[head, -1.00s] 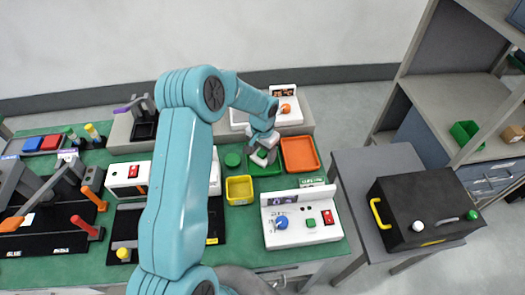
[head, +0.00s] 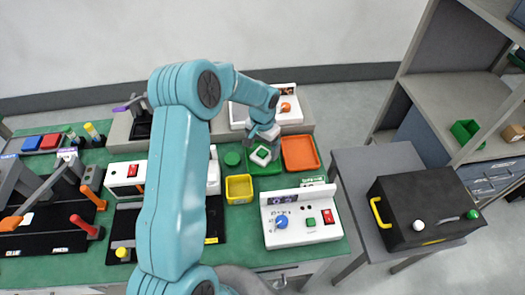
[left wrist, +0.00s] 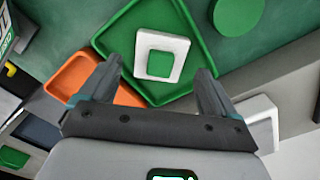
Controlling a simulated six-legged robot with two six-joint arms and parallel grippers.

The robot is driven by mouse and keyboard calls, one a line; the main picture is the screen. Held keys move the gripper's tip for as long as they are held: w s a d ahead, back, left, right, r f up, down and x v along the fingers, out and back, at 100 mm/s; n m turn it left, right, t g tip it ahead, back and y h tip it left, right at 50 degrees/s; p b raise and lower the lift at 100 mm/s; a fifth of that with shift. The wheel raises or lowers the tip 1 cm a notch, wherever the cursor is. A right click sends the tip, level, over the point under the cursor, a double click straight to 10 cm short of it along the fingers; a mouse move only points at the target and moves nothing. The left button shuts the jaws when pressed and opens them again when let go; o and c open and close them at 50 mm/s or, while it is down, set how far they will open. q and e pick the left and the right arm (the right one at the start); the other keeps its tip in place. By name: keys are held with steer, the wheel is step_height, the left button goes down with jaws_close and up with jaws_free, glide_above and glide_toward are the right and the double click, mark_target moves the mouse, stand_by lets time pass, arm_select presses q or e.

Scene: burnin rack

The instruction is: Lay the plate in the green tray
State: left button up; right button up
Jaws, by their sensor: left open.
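The plate (head: 261,156) is a white square with a square hole in its middle. It appears to lie flat in the green tray (head: 268,171), and green shows through the hole. In the left wrist view the plate (left wrist: 162,54) lies inside the rim of the green tray (left wrist: 122,38). My left gripper (head: 263,143) is over the tray, close to the plate. In the left wrist view its fingers (left wrist: 158,80) are open and spread wide, with visible gaps to the plate. My right gripper is not in view.
An orange tray (head: 300,154) sits right of the green tray, and a yellow bin (head: 239,189) sits in front. A green disc (head: 232,159) lies to the left. A white control box (head: 300,222) stands nearer. A black case (head: 425,212) stands on the grey side table.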

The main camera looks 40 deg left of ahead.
arm_select(q)
step_height(320, 180, up, 10)
steer(key=shift+f+b, duration=0.2)
steer(key=shift+b, duration=0.1)
stand_by(0.3)
